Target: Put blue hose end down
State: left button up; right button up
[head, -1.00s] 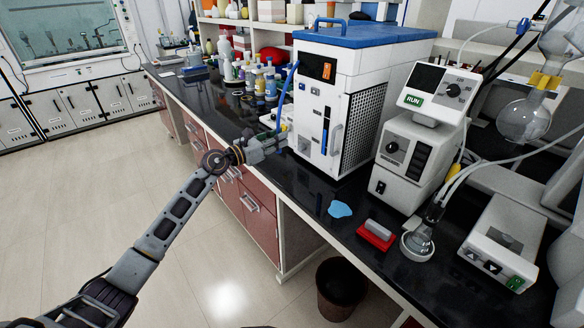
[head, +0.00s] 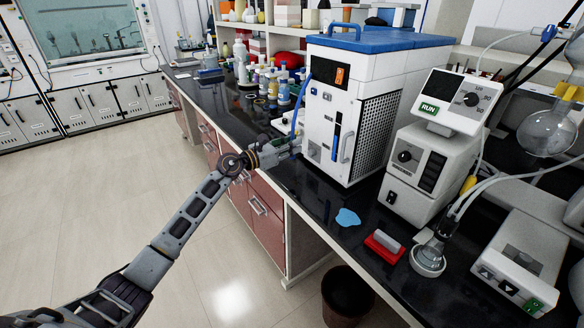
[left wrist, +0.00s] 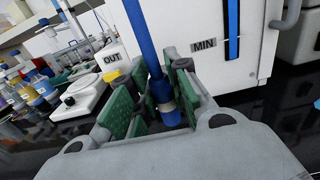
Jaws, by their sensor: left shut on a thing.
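The blue hose (head: 301,97) hangs down beside the front of the white chiller box with a blue lid (head: 343,120). In the left wrist view the hose (left wrist: 144,40) comes down from above. The gripper is shut on this end. In the head view my left gripper (head: 290,146) is close to the chiller's front left edge, above the black bench. My right gripper is not in view.
The black bench top (head: 318,202) has free room in front of the chiller. A blue patch (head: 348,217), a red-based block (head: 384,246) and a rotary evaporator unit (head: 425,160) are to the right. Several bottles (head: 284,85) and a small white device (left wrist: 80,97) are to the left.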

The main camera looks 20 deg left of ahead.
pick_arm(q)
notch_tip(320, 180, down, 3)
jog(key=shift+f+b, duration=0.2)
jog(key=shift+b, duration=0.1)
jog(key=shift+f, duration=0.15)
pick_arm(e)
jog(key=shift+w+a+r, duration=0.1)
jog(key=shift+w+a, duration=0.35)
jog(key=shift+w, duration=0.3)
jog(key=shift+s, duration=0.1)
